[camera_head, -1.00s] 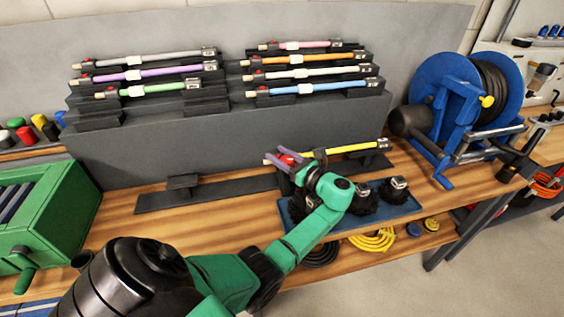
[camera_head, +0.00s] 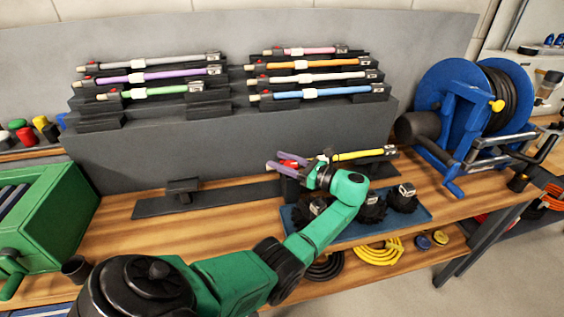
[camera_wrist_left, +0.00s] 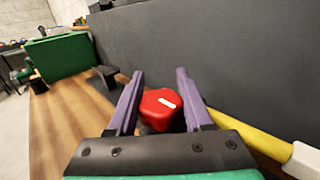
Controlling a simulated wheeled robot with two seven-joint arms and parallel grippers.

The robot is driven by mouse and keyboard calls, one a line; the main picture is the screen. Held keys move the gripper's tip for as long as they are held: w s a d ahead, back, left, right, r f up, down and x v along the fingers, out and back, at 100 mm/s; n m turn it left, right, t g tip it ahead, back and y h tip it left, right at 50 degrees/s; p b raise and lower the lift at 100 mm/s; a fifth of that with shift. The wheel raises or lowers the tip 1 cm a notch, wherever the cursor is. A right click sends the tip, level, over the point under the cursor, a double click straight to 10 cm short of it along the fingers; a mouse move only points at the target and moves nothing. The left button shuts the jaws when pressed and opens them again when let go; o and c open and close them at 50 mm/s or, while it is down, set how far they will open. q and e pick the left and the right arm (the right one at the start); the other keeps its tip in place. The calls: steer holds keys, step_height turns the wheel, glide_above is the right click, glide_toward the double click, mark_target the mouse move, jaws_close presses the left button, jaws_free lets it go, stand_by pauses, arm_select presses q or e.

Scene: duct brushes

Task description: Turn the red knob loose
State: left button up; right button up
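The red knob (camera_head: 289,163) is at the left end of the yellow rod (camera_head: 357,155), low in front of the grey rack. My left gripper (camera_head: 276,160) has its two purple fingers on either side of the knob. In the left wrist view the red knob (camera_wrist_left: 162,110) with a white mark sits between the fingers of the left gripper (camera_wrist_left: 159,76). The fingers look open, with narrow gaps beside the knob; contact cannot be made out. The yellow rod (camera_wrist_left: 246,134) runs off to the right there. My wrist hides part of the rod's mount. My right gripper is not in view.
Several coloured rods rest on the stepped grey rack (camera_head: 230,135) behind. A blue tray (camera_head: 345,234) with black brushes lies close under my wrist. A blue hose reel (camera_head: 440,120) stands right, a green box (camera_head: 55,220) left.

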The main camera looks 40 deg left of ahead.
arm_select(q)
steer(key=o, duration=0.4)
steer(key=shift+a, duration=0.1)
steer(key=shift+c, duration=0.2)
steer(key=w+d+b, duration=0.2)
steer(key=d+b, duration=0.3)
steer(key=d, duration=0.9)
steer(key=shift+w+d, duration=0.2)
steer(key=shift+w, duration=0.2)
